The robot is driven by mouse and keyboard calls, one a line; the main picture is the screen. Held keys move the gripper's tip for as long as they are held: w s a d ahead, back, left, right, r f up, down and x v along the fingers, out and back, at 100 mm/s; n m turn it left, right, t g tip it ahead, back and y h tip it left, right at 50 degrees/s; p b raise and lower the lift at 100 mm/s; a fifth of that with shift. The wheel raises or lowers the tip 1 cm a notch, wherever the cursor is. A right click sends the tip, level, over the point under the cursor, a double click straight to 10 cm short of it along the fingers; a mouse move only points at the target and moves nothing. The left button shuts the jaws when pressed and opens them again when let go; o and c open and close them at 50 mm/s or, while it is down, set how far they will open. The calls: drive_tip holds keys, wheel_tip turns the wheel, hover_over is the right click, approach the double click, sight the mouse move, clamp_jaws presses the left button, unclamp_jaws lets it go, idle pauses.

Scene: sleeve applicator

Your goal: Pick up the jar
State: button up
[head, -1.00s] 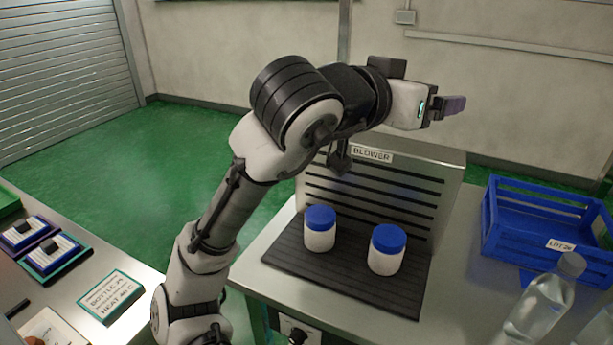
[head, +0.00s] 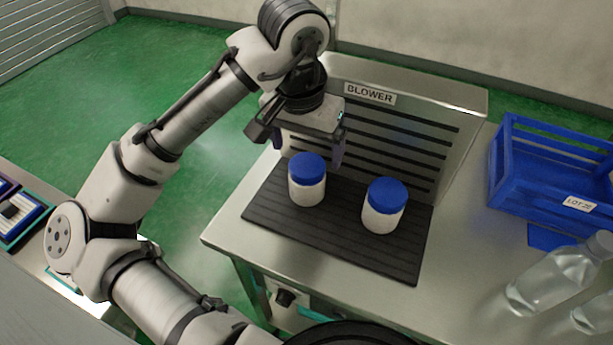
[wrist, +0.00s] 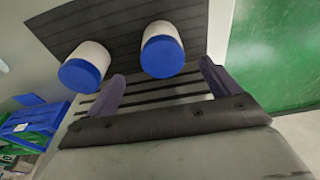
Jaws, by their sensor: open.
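Two white jars with blue lids stand upright on a dark ribbed mat (head: 330,240), a left jar (head: 307,180) and a right jar (head: 383,206). The frames do not show which one the task means. My gripper (head: 307,152) is open and empty, pointing down just above and behind the left jar. In the wrist view, the left jar (wrist: 162,50) appears ahead of the gap between my two fingers (wrist: 162,70), apart from both. The right jar (wrist: 86,66) lies outside the fingers, to the left there.
The metal blower (head: 400,130) with dark slots rises behind the mat, close to my gripper. The table's left edge drops to green floor.

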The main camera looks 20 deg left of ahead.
sight(307, 165)
drive_tip(key=f, duration=0.2)
drive_tip(key=w+f, duration=0.1)
drive_tip(key=f, duration=0.1)
drive_tip(key=f+p, duration=0.1)
drive_tip(key=f, duration=0.2)
drive_tip(key=shift+w+a, duration=0.1)
drive_tip(key=shift+w, duration=0.05)
drive_tip(key=shift+c, duration=0.3)
drive_tip(key=c, duration=1.2)
drive_tip(key=shift+o, duration=0.2)
